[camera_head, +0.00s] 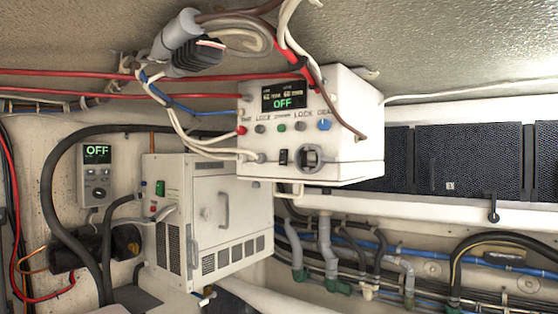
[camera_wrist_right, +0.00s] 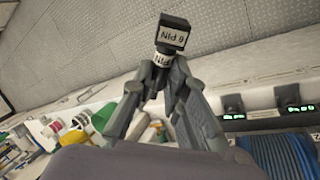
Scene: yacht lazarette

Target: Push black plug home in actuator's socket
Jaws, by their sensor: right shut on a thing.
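In the right wrist view, my right gripper (camera_wrist_right: 160,72) is shut on a black plug (camera_wrist_right: 173,30) with white labels. The plug sticks out beyond the fingertips, with open air around it and a textured pale panel behind. The head view shows neither gripper and not this plug. A white box (camera_head: 352,115) with an OFF display hangs at the centre of the head view, with a dark round fitting (camera_head: 309,157) low on its front. Which unit is the actuator, and where its socket is, I cannot tell for sure.
A grey cylinder and black ribbed part (camera_head: 195,58) hang with loose cables above the box. A white vented cabinet (camera_head: 205,225), a small OFF panel (camera_head: 97,172) and a black cylinder (camera_head: 80,252) stand left. Black mesh panels (camera_head: 455,160) and pipes (camera_head: 325,245) fill the right.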

